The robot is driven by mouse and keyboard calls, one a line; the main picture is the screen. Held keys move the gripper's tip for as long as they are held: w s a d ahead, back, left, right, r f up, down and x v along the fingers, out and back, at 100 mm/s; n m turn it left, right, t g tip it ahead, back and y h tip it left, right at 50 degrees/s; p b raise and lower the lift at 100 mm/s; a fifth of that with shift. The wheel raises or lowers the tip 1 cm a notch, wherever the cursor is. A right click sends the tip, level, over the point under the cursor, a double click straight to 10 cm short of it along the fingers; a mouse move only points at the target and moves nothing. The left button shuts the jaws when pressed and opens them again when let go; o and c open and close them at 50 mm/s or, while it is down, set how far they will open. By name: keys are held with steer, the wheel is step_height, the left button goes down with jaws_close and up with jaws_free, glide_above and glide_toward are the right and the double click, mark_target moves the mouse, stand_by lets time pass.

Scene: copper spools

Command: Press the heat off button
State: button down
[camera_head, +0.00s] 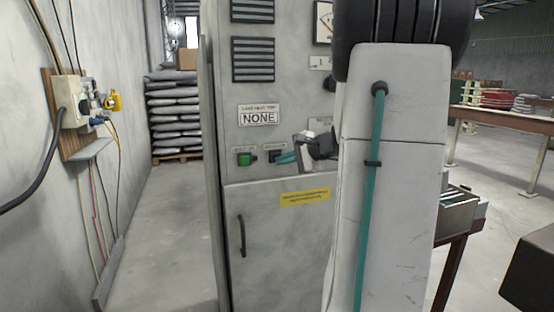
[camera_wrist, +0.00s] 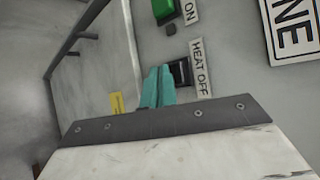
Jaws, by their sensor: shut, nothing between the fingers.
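The heat off button is a dark square on the grey cabinet front. In the head view the heat off button (camera_head: 276,155) sits right of a green button (camera_head: 245,159), partly hidden by my gripper. In the wrist view the heat off button (camera_wrist: 180,72) is beside its "HEAT OFF" label (camera_wrist: 200,68). My gripper (camera_head: 282,158) has teal fingers that are shut and empty. In the wrist view the fingertips (camera_wrist: 158,72) appear right beside the button; I cannot tell whether they touch it.
The cabinet (camera_head: 270,230) has a lower door with a handle (camera_head: 241,236) and a "NONE" sign (camera_head: 259,117). A wall panel with cables (camera_head: 75,110) is at the left. Stacked sacks (camera_head: 175,120) stand behind. A table (camera_head: 500,121) is at the right. Floor left of the cabinet is clear.

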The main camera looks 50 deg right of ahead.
steer(key=shift+s+a, duration=0.1)
steer(key=shift+s, duration=0.1)
steer(key=s+a, duration=0.1)
steer(key=s, duration=0.1)
steer(key=s+a, duration=0.1)
steer(key=s, duration=0.1)
steer(key=shift+s+a, duration=0.1)
steer(key=shift+a, duration=0.25)
stand_by(1.0)
